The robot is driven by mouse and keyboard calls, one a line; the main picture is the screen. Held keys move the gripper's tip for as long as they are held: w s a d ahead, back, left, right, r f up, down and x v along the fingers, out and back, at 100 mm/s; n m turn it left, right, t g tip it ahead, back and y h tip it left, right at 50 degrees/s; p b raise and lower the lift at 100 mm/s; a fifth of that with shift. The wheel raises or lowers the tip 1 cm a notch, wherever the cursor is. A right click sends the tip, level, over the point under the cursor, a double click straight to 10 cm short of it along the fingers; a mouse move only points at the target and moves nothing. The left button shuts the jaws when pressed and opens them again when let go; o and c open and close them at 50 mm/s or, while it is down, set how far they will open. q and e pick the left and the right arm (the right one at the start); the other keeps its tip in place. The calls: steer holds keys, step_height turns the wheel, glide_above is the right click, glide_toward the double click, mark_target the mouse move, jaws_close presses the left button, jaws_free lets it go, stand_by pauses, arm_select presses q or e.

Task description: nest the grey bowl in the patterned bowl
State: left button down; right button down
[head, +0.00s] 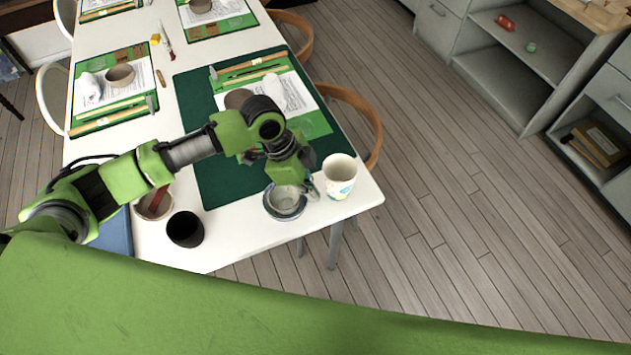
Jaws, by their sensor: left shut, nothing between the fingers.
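The patterned bowl (269,210), with a bluish rim, stands near the front edge of the white table. A smaller grey round form (287,203) shows inside its rim and looks like the grey bowl sitting in it; the picture is too small to tell how level it sits. My left gripper (312,189) is shut and empty, at the right side of the bowls, between them and the patterned cup. My left wrist hides part of the bowls' far side. My right gripper is not in view.
A patterned white cup (340,178) stands close to the right of the gripper. A black cup (185,229) and a bowl with a red tool (154,204) stand at front left. A dark green mat (215,175) lies behind. Chairs flank the table; shelves stand at right.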

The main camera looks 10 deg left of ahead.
mark_target(299, 196)
arm_select(q)
steer(key=shift+s+a, duration=0.15)
steer(key=shift+a, duration=0.85)
steer(key=shift+a+r+p, duration=0.2)
steer(key=shift+a+p, duration=0.5)
steer(key=shift+p, duration=0.05)
steer(key=shift+a, duration=0.25)
steer(key=shift+f, duration=0.15)
